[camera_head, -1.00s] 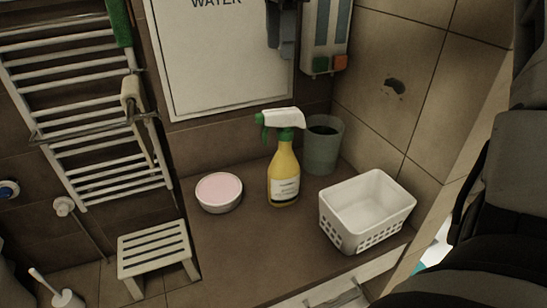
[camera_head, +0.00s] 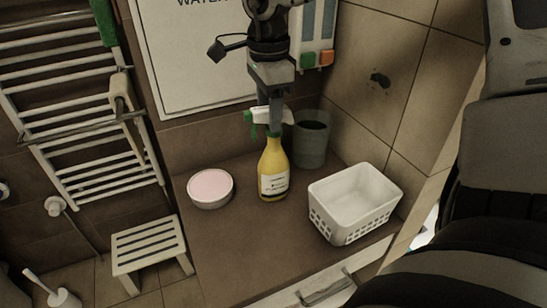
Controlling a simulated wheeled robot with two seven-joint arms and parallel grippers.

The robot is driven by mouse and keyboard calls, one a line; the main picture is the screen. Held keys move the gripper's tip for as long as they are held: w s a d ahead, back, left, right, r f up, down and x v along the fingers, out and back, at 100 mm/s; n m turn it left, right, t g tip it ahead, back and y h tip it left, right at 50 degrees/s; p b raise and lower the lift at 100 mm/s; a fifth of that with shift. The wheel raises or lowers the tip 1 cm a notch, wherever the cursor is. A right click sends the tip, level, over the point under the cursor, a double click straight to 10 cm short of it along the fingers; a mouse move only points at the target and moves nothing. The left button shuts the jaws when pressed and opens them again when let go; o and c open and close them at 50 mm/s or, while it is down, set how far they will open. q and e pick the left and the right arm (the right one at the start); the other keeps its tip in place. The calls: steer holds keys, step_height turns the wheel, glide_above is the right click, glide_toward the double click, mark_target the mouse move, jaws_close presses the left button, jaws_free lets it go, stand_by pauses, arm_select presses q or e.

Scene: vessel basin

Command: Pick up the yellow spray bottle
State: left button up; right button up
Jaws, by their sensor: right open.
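The yellow spray bottle (camera_head: 273,172) stands upright on the brown counter (camera_head: 235,246). It has a white label and a white and green spray head (camera_head: 262,117). My right gripper (camera_head: 270,112) comes down from the top of the head view and is open. Its fingers overlap the spray head in the picture and hide part of it. I cannot tell whether they touch it. My left gripper is not in view.
A white basket (camera_head: 345,228) stands right of the bottle, and a grey-green cup (camera_head: 311,148) stands behind it. A round bowl with a pink top (camera_head: 211,188) is on the left. A slatted stool (camera_head: 148,247) stands beside the counter. The counter's front is clear.

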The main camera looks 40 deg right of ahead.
jaws_close()
steer(key=shift+r, duration=0.1)
